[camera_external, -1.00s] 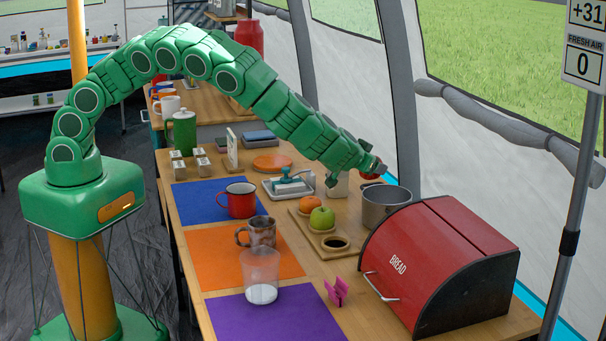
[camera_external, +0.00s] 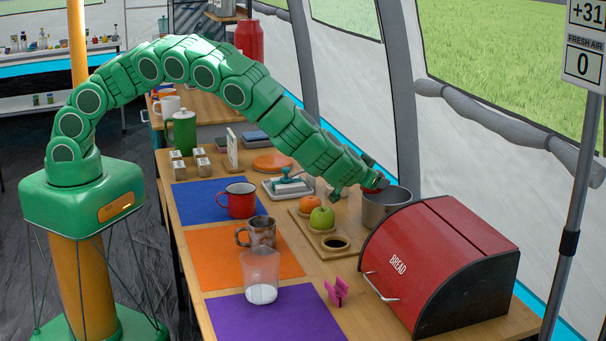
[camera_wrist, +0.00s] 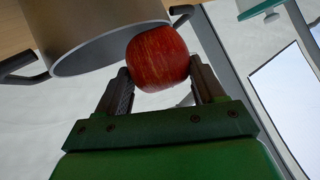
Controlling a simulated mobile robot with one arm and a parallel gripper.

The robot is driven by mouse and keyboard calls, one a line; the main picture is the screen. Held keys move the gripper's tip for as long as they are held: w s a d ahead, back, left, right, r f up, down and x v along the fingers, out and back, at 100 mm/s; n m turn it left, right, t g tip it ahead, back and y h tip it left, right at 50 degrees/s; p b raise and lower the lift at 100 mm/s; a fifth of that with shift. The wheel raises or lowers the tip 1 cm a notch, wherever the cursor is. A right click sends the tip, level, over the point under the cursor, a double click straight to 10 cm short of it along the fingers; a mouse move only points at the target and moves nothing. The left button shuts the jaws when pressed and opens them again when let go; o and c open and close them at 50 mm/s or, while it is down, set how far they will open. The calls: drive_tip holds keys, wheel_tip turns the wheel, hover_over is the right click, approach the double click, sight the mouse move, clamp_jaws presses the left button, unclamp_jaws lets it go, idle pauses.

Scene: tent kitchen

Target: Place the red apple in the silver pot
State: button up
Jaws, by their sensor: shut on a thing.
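The red apple (camera_wrist: 158,58) is held between the two fingers of my gripper (camera_wrist: 160,80) in the wrist view. In the external view my gripper (camera_external: 376,184) is at the left rim of the silver pot (camera_external: 384,212), and the apple there is mostly hidden by the gripper. The silver pot also shows in the wrist view (camera_wrist: 85,35), with its rim close beside the apple. I cannot tell whether the apple touches the rim. The pot stands on the table, and its inside is mostly hidden.
A wooden tray (camera_external: 309,246) with an orange (camera_external: 309,205) and a green apple (camera_external: 322,218) lies left of the pot. A red bread box (camera_external: 440,262) stands close at its right. Mugs (camera_external: 240,200) and a clear beaker (camera_external: 260,275) stand on coloured mats.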

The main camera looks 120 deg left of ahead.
drive_tip(key=shift+f, duration=0.1)
drive_tip(key=o, duration=1.1)
drive_tip(key=shift+d+r, duration=0.1)
drive_tip(key=shift+r, duration=0.2)
drive_tip(key=v, duration=1.1)
drive_tip(key=shift+d+r, duration=0.15)
drive_tip(key=shift+d, duration=0.15)
